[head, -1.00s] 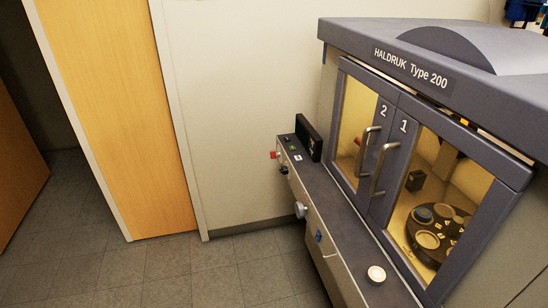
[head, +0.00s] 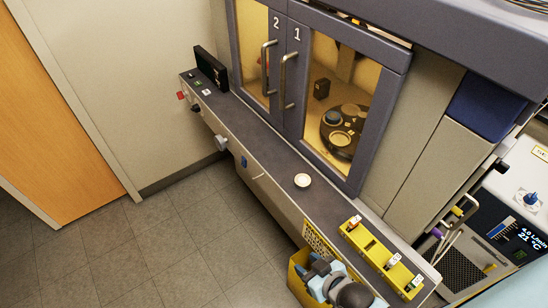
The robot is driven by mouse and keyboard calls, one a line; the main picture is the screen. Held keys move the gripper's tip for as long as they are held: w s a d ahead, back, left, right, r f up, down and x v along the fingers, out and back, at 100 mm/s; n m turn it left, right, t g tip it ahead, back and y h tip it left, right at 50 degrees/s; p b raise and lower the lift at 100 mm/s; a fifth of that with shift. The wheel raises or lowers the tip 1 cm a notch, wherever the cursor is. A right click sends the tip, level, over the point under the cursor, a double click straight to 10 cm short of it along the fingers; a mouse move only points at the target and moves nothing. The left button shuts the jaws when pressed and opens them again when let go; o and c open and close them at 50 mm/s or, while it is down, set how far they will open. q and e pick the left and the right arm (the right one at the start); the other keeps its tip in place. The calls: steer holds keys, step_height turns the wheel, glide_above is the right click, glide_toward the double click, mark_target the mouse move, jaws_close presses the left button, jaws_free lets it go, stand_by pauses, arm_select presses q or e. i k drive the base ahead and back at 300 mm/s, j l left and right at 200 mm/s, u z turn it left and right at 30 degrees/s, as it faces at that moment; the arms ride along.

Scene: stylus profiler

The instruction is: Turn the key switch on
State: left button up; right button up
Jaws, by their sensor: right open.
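The front panel of the profiler (head: 262,178) carries several small controls. A red knob (head: 181,96) and a black knob (head: 196,108) stick out at its far left end. A larger grey knob (head: 221,142) and a small blue part (head: 244,161) sit further right. All are too small for me to tell surely which is the key switch. My right gripper (head: 322,279) is at the bottom, open, in front of the panel's right part and well away from these controls. I see nothing between its fingers. My left gripper is out of view.
A yellow block with labels (head: 358,238) and a round white dish (head: 302,180) lie on the ledge. Cabinet doors 2 and 1 are shut. A unit with a display (head: 520,232) stands right. Floor at left is clear.

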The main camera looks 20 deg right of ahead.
mark_target(180, 95)
steer(key=i+j, duration=0.9)
steer(key=i+j+z, duration=0.1)
steer(key=i+j, duration=0.85)
steer(key=j, duration=0.15)
steer(key=l+z, duration=0.1)
steer(key=z, duration=0.4)
steer(key=i+z, duration=0.15)
steer(key=z, duration=0.35)
steer(key=i+z, duration=0.1)
steer(key=z, duration=0.4)
steer(key=i+l+z, duration=0.15)
steer(key=i, duration=0.05)
